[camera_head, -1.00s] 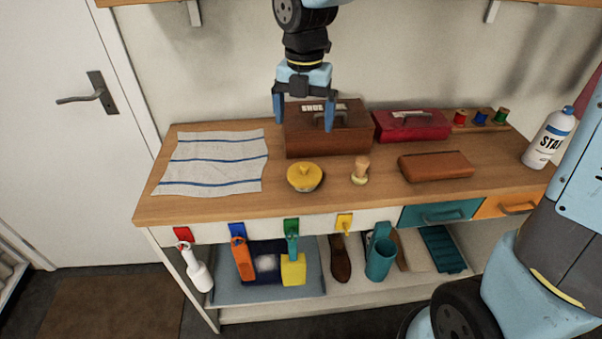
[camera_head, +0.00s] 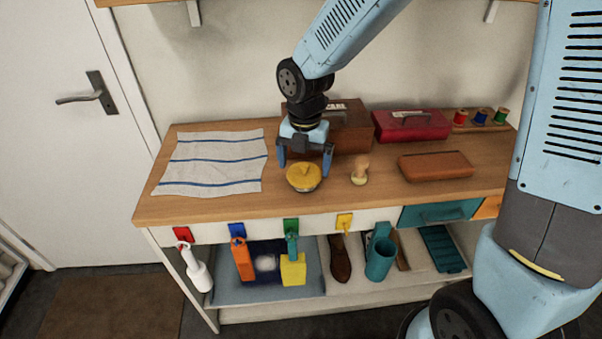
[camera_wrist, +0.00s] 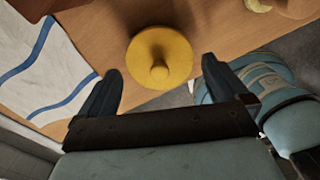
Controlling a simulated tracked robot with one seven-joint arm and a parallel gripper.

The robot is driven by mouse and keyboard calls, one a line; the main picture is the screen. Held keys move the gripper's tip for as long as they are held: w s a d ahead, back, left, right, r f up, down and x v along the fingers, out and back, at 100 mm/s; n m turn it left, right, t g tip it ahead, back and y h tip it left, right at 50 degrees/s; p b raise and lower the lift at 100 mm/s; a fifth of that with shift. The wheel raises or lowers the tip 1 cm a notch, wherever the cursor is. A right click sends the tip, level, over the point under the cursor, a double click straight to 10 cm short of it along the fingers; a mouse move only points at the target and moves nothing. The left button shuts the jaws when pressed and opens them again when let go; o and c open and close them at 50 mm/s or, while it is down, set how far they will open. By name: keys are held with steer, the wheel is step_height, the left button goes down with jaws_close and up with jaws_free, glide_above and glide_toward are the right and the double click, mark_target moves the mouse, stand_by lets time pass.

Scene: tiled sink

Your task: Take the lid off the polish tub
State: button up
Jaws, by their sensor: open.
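The polish tub (camera_head: 306,185) stands on the wooden bench top near its front edge, with its yellow knobbed lid (camera_head: 303,174) on it. In the wrist view the round lid (camera_wrist: 164,50) and its knob show from above, just beyond the fingertips and between their lines. My gripper (camera_head: 304,168) is open and empty, pointing down over the tub from slightly behind. Its two fingers also show in the wrist view (camera_wrist: 160,68), spread apart with nothing between them. The fingers appear apart from the lid. The tub's body is hidden under the lid in the wrist view.
A striped cloth (camera_head: 215,163) lies to the left. A brown box (camera_head: 352,127) is behind my gripper, next to a red box (camera_head: 411,125). Spools (camera_head: 481,116) stand at the back right.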

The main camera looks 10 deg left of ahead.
steer(key=shift+f, duration=0.65)
steer(key=shift+c, duration=0.3)
steer(key=c, duration=0.7)
steer(key=shift+r, duration=0.1)
